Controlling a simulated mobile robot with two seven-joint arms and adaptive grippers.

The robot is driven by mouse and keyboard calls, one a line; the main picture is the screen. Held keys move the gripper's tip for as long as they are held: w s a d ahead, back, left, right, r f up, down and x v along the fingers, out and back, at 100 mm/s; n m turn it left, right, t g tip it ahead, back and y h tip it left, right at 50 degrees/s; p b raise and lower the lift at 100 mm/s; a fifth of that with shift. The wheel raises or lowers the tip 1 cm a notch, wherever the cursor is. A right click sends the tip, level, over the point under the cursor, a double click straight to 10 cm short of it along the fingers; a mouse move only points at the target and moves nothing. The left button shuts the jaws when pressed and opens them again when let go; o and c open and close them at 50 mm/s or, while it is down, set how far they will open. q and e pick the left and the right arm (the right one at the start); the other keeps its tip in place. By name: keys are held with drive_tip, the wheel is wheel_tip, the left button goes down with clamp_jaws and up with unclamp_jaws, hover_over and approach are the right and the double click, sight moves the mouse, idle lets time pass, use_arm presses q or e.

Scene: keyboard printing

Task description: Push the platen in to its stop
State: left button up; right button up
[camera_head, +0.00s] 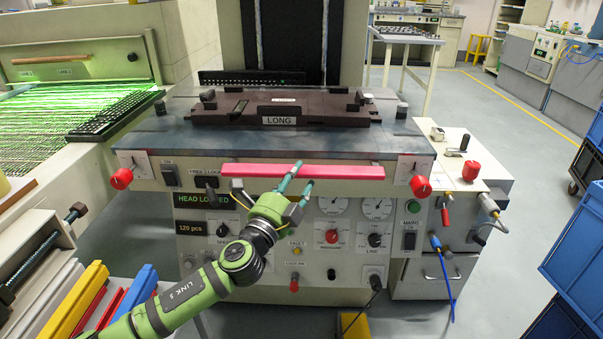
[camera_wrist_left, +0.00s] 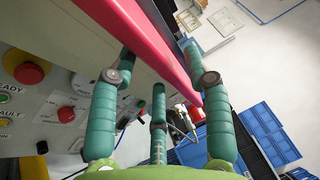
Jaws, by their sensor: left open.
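The dark brown platen (camera_head: 330,112), with a LONG label on its front, lies on the grey machine bed (camera_head: 200,138). A long red bar (camera_head: 345,173) runs along the machine's front edge below it. In the left wrist view the fingers (camera_wrist_left: 170,60) are open and spread. The red bar (camera_wrist_left: 140,48) runs between them there; I cannot tell whether they touch it. The platen does not show in that view. My right gripper is not in view.
The front panel below the bar carries knobs, gauges and switches, with red knobs (camera_head: 121,179) (camera_head: 420,186) at both ends. A dark upright column (camera_head: 290,40) stands behind the platen. Blue crates (camera_head: 575,250) are at the right. Grey floor (camera_head: 510,140) is clear beyond the side cabinet.

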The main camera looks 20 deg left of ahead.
sight(298, 159)
use_arm(q)
drive_tip(key=shift+x, duration=1.6)
clamp_jaws()
drive_tip(key=shift+w, duration=0.1)
drive_tip(key=w, duration=0.2)
drive_tip(key=w+a+b, duration=0.1)
drive_tip(key=w, duration=0.1)
drive_tip(key=w+a+b, duration=0.1)
drive_tip(key=w, duration=0.1)
drive_tip(key=shift+w+f, duration=0.15)
drive_tip(key=shift+w, duration=0.25)
drive_tip(key=shift+a+r, duration=0.15)
drive_tip(key=shift+r, duration=0.25)
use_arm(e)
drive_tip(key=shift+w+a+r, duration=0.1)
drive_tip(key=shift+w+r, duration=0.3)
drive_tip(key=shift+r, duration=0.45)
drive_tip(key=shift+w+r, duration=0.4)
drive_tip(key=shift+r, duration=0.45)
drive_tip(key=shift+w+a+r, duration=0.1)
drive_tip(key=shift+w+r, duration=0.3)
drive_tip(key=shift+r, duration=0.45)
